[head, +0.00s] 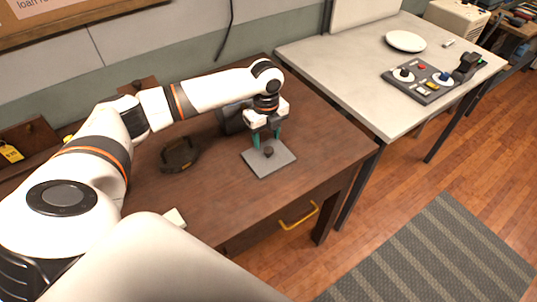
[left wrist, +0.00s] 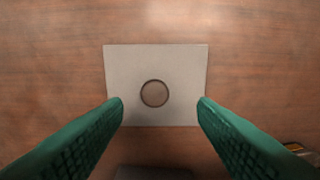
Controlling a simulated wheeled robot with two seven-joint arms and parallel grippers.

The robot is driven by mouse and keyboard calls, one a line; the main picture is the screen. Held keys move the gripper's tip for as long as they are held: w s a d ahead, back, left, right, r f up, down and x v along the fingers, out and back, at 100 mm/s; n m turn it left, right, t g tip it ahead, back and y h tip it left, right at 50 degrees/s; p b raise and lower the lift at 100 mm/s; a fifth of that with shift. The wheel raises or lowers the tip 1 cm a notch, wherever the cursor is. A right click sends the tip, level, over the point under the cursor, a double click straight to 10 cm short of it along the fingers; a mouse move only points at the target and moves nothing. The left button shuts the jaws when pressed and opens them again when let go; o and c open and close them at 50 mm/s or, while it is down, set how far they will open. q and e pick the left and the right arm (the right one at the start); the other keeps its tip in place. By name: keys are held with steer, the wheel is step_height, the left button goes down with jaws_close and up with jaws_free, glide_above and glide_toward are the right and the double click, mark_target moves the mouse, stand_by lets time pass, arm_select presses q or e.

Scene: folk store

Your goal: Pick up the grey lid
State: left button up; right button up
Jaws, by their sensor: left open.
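The grey lid (head: 262,166) is a flat, square plate lying on the brown wooden table. A small round dark knob (head: 268,151) stands at its middle. In the left wrist view the lid (left wrist: 130,65) lies below the camera with its round knob (left wrist: 154,93) near the picture's middle. My left gripper (head: 267,144) points down over the lid, its green fingers apart. In the left wrist view the two fingertips (left wrist: 161,107) lie to either side of the knob, near the lid's left and right edges. Nothing is between them but the view of the lid. My right gripper is not seen.
A dark round object (head: 180,156) lies on the brown table (head: 215,190) left of the lid. A dark box-like object (head: 232,118) stands behind the gripper. To the right, a pale table (head: 350,68) bears a control panel (head: 420,86) and a white plate (head: 405,41).

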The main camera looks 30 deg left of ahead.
mark_target(268, 149)
arm_select(q)
steer(key=f, duration=0.1)
steer(key=f+p, duration=0.1)
steer(key=f, duration=0.3)
steer(key=shift+w+d, duration=0.1)
steer(key=shift+w, duration=0.15)
steer(key=shift+r, duration=0.1)
steer(key=c, duration=1)
